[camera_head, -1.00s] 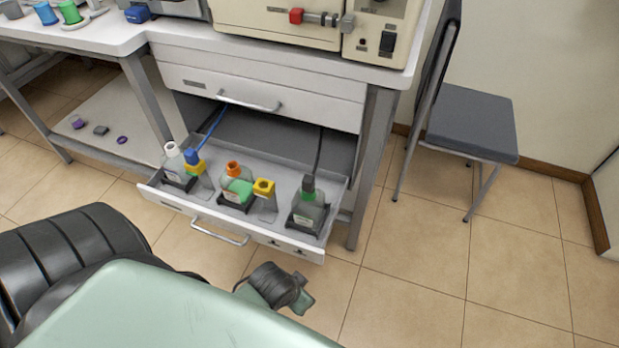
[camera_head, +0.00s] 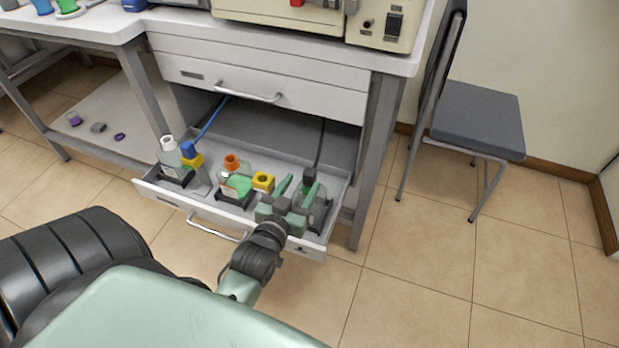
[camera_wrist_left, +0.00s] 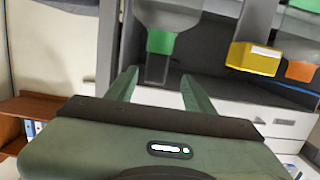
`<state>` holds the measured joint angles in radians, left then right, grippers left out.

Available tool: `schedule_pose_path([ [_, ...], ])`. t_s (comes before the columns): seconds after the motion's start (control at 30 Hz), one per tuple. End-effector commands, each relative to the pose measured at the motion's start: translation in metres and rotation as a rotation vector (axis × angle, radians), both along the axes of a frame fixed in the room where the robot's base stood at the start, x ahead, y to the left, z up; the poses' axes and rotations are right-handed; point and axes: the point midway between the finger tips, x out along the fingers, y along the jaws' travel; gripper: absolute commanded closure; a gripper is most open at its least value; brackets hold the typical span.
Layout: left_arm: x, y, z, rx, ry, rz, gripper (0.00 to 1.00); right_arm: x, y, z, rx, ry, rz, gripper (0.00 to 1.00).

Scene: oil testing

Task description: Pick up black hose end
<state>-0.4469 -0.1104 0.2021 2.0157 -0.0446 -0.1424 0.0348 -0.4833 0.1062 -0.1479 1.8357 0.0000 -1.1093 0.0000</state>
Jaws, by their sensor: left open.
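The black hose (camera_head: 321,146) comes down from the back of the open drawer to the dark top (camera_head: 309,175) of the rightmost bottle (camera_head: 317,210). In the left wrist view, the dark hose end (camera_wrist_left: 156,69) shows at that bottle's green collar (camera_wrist_left: 161,42), between my finger tips and beyond them. My left gripper (camera_head: 298,188) is open and empty over the front right of the drawer, just left of the bottle's top. Its fingers partly hide the bottle and collar. My right gripper is not in view.
The open drawer (camera_head: 218,215) also holds a bottle with a blue hose (camera_head: 213,118), an orange-necked bottle (camera_head: 231,162) and a yellow-topped holder (camera_head: 263,181) close left of my gripper. The upper drawer (camera_head: 300,97) overhangs the back. A chair (camera_head: 479,118) stands right.

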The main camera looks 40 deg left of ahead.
Motion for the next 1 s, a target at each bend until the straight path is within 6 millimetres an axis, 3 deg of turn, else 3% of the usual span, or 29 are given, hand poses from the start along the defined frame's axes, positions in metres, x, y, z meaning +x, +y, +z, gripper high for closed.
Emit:
schedule_pose_path([
  [0.27,0.027,0.006,-0.004,0.003,-0.011,0.002,0.47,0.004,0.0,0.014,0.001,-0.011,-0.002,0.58],
  [0.6,0.07,0.011,-0.013,0.004,-0.009,0.002,0.47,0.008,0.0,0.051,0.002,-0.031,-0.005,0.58],
  [0.9,0.076,0.012,-0.013,0.002,-0.007,0.002,0.47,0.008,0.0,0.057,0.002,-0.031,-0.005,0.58],
  [0.93,0.076,0.012,-0.013,0.002,-0.007,0.002,0.5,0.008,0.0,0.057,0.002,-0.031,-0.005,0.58],
  [1.0,0.076,0.012,-0.014,0.002,-0.007,0.002,0.7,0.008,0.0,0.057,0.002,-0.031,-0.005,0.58],
])
